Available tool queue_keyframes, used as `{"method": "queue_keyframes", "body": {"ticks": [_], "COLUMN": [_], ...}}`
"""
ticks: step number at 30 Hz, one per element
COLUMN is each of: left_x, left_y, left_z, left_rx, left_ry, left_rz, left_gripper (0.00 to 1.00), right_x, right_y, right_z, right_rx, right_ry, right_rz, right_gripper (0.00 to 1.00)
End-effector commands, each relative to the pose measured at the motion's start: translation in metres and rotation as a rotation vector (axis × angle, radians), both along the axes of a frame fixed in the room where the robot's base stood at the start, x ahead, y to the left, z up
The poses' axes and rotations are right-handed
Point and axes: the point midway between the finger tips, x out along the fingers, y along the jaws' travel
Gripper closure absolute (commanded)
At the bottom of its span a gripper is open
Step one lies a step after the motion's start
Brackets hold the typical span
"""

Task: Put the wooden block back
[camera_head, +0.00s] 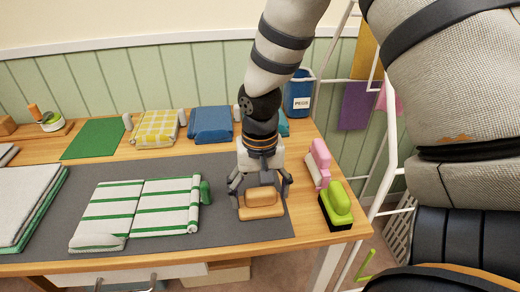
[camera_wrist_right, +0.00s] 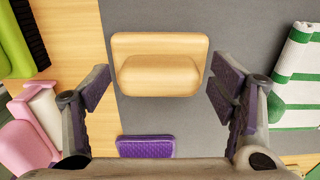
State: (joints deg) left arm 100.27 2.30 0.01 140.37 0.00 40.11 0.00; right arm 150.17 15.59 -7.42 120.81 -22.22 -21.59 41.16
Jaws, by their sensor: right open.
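The wooden block (camera_head: 262,211) lies on the grey mat (camera_head: 150,176), near its right front corner. It is light tan, with a rounded raised part on a wider slab. It also shows in the right wrist view (camera_wrist_right: 160,66), at top centre. My right gripper (camera_head: 262,197) points down over the block. Its fingers (camera_wrist_right: 160,88) are spread apart, one towards each side of the block, with visible gaps and nothing held. A purple pad, seemingly a third finger of mine, shows low in the wrist view. My left gripper is out of view.
A green-striped folded towel (camera_head: 138,208) lies left of the block. A pink brush (camera_head: 318,162) and a lime-green brush (camera_head: 337,205) stand at the table's right edge. A blue pegs container (camera_head: 299,96), folded cloths and a green mat (camera_head: 95,139) are at the back.

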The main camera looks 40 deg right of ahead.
Motion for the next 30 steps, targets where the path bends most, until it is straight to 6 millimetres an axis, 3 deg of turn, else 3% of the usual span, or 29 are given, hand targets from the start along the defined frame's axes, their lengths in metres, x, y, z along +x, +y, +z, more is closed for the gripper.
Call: {"method": "queue_keyframes", "body": {"ticks": [4, 12, 15, 20, 30], "left_x": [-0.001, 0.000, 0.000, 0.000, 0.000], "left_y": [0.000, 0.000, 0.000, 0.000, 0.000], "left_z": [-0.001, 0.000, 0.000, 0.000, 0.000], "left_rx": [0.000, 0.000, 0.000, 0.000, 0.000], "left_ry": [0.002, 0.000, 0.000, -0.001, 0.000], "left_rz": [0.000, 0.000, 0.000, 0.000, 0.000], "left_gripper": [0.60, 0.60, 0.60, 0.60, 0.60], "right_x": [0.002, 0.001, 0.001, 0.000, 0.000], "right_y": [0.000, 0.000, -0.001, 0.000, 0.001], "right_z": [0.023, 0.094, 0.111, 0.121, 0.121], "right_rx": [0.000, -0.002, -0.007, -0.001, 0.001], "right_ry": [-0.007, -0.007, -0.003, -0.002, -0.001], "right_rz": [0.000, 0.000, -0.001, 0.001, 0.000], "right_gripper": [0.22, 0.22, 0.22, 0.22, 0.22]}}
